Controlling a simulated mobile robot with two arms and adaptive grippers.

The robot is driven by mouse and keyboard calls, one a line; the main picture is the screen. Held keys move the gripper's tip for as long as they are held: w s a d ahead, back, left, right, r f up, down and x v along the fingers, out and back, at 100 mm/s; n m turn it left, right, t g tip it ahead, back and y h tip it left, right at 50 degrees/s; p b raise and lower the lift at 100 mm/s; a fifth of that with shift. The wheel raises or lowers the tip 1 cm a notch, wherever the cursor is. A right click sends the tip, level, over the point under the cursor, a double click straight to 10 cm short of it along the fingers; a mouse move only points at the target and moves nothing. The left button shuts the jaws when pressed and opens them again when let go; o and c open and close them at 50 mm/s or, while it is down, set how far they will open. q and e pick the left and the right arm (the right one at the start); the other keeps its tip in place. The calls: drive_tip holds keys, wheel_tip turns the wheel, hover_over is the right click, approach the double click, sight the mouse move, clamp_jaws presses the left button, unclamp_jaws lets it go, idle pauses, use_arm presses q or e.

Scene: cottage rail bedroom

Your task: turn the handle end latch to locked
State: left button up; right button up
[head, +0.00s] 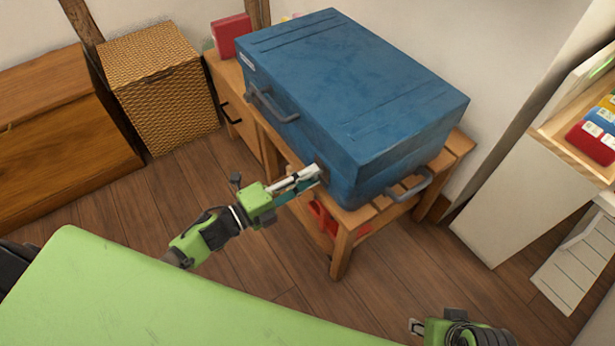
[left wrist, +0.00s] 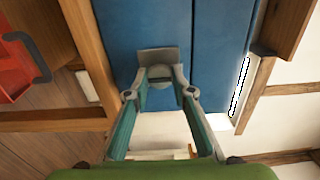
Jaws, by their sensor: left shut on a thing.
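A large blue case (head: 350,90) lies shut on a wooden bench. It has a grey handle (head: 272,108) on its left-facing side and another grey handle (head: 410,190) at its right end. My left gripper (head: 318,172) is at the case's near corner, against its side. In the left wrist view its fingertips (left wrist: 160,78) close on a small grey latch (left wrist: 158,56) on the blue side. The latch is mostly hidden by the fingers in the head view, and its lock position is not clear. My right gripper (head: 416,327) is low at the bottom edge, away from the case.
The wooden bench (head: 352,217) has a red object (head: 322,217) on its lower level. A red box (head: 231,36) stands behind the case. A wicker basket (head: 165,90) and a wooden chest (head: 60,135) stand left. Open floor lies between chest and bench.

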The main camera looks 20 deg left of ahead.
use_arm(q)
drive_tip(key=o, duration=1.1)
drive_tip(key=v, duration=1.2)
